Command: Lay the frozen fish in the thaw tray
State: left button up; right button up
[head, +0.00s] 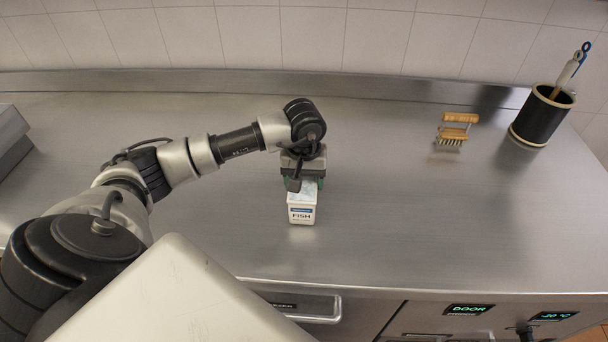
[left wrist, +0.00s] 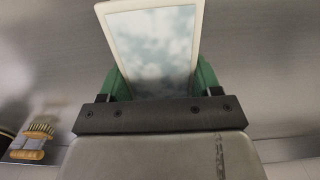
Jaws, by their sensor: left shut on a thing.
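The frozen fish is a small white box labelled FISH (head: 302,214), with a frosty pale-blue top, near the middle of the steel counter in the head view. My left gripper (head: 302,183) is above it, pointing down, shut on its sides. In the left wrist view the frosty box (left wrist: 152,48) sits between the green fingers of the gripper (left wrist: 160,85). I cannot tell whether the box touches the counter. No thaw tray can be made out for certain. My right gripper is not in view.
A grey metal object (head: 12,140) is cut off at the far left edge. A wooden-handled brush (head: 455,130) and a black utensil holder (head: 541,117) stand at the back right. The counter (head: 420,210) around the box is clear. A drawer handle and lit displays are below its front edge.

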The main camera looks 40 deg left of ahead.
pick_arm(q)
jog(key=shift+f, duration=0.15)
jog(key=o, duration=0.9)
jog(key=shift+f, duration=0.1)
jog(key=o, duration=0.5)
